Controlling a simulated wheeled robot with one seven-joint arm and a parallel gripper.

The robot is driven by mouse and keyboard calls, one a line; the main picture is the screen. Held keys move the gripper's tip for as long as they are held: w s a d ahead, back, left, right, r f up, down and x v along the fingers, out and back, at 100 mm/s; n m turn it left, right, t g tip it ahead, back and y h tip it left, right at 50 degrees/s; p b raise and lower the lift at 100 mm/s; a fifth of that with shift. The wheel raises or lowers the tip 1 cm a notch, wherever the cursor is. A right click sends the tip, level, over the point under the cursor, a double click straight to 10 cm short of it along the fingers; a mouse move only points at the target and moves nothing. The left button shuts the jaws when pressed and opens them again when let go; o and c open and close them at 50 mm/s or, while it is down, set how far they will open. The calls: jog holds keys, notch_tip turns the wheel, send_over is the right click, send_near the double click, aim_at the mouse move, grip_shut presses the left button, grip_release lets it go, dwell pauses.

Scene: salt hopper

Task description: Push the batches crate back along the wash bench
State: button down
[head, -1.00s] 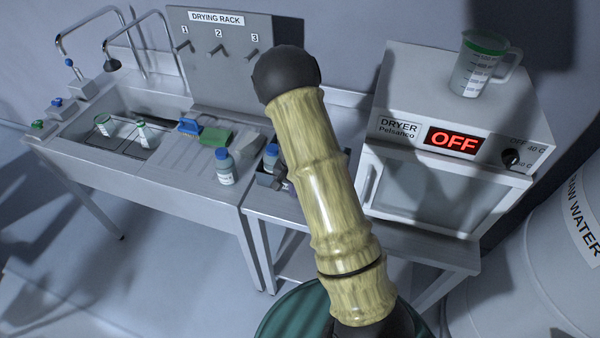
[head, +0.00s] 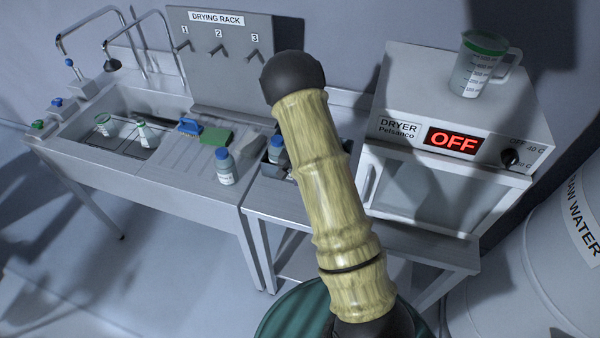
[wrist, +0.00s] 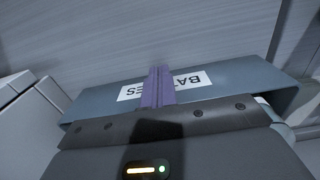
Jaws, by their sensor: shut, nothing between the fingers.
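The batches crate is a grey box. In the head view a dark strip of it (head: 267,170) shows left of my arm, on the bench right of the sink, with a blue-capped bottle (head: 277,146) in it. My arm hides most of it. In the wrist view the crate's wall (wrist: 237,77) carries a white label, upside down, partly covered by my fingers. My gripper (wrist: 158,70) has its purple fingers shut together, empty, in front of that labelled wall. Whether they touch it I cannot tell. The head view hides the gripper behind my arm.
A blue-capped bottle (head: 225,167) stands on the drainboard left of the crate. The dryer (head: 450,140) stands to the right, with a measuring jug (head: 478,70) on top. The drying rack panel (head: 220,60) rises behind the bench.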

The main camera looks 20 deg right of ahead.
jog(key=shift+w+d+b, duration=0.35)
jog(key=shift+w+d, duration=1.25)
jog(key=shift+w, duration=0.65)
jog(key=shift+w+d+b, duration=0.35)
jog(key=shift+w+d, duration=1.3)
jog(key=shift+w, duration=0.55)
jog(key=shift+w+d+b, duration=0.35)
jog(key=shift+w+d, duration=1.25)
jog(key=shift+w, duration=0.65)
jog(key=shift+s+a+r+p, duration=0.55)
jog(key=shift+s+r, duration=0.15)
jog(key=shift+r, duration=0.15)
jog(key=shift+s+a+r+p, duration=0.45)
jog(key=shift+s+r+p, duration=0.1)
jog(key=shift+s+r, duration=0.2)
jog(key=shift+s+a+r+p, duration=0.55)
jog(key=shift+s+r, duration=0.1)
jog(key=shift+r, duration=0.25)
jog(key=shift+r, duration=0.1)
